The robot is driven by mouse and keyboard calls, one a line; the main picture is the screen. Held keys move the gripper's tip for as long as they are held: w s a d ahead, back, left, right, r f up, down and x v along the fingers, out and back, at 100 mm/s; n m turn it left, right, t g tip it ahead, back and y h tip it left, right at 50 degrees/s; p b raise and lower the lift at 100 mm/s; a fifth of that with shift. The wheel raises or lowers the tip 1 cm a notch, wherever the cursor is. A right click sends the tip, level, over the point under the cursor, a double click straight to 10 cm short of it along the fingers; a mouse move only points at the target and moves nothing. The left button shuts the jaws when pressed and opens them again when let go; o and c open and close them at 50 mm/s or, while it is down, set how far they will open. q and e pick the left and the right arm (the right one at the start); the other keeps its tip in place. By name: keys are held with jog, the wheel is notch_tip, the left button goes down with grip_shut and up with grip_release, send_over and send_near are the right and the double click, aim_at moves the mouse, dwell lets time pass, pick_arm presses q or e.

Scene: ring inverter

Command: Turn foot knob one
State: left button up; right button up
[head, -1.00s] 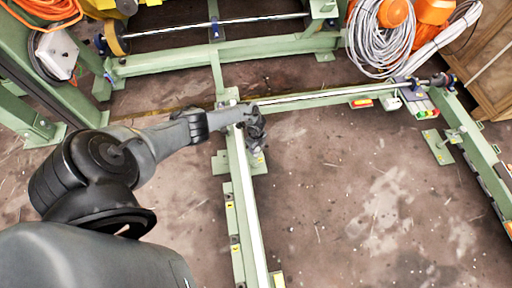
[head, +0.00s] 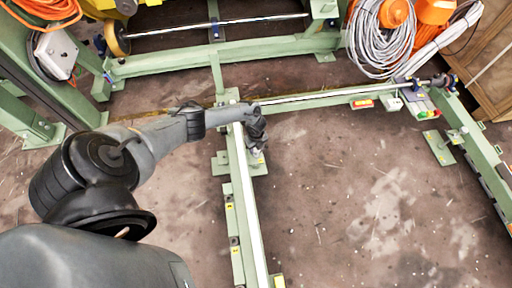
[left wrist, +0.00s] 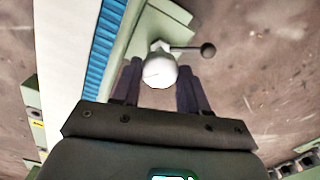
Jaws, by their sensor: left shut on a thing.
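My right gripper is not in view.
A long green rail (head: 243,200) runs toward the front, next to my left gripper. A cross rail (head: 320,96) lies behind it. Cable coils (head: 380,40) lie at the back right. Bare floor (head: 350,200) lies right of the rail.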

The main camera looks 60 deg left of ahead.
pick_arm(q)
jog(key=o, duration=1.1)
jog(key=shift+c, duration=0.2)
notch_tip(320, 180, up, 11)
jog(key=p, duration=0.8)
jog(key=shift+f, duration=0.1)
